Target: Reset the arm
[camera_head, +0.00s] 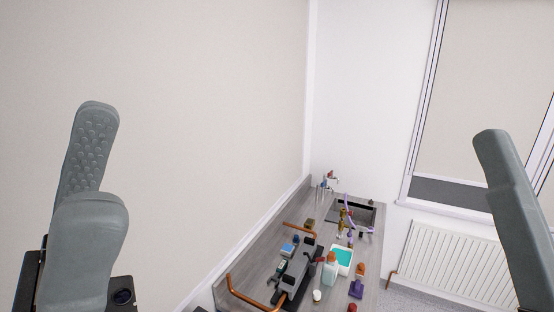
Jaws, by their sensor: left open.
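My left gripper (97,155) is raised at the left of the head view, in front of the bare wall. Its two grey padded fingers stand apart with nothing between them. One grey finger of my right gripper (508,200) shows at the right edge, in front of the window and radiator. Its other finger is out of the picture, so I cannot tell whether it is open or shut. Both grippers appear well clear of the bench.
A grey bench (262,258) runs along the wall, with a sink (362,210) at its far end. On it are copper pipes (250,299), a teal-filled tray (342,259), bottles and several small items. A radiator (455,262) stands below the window.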

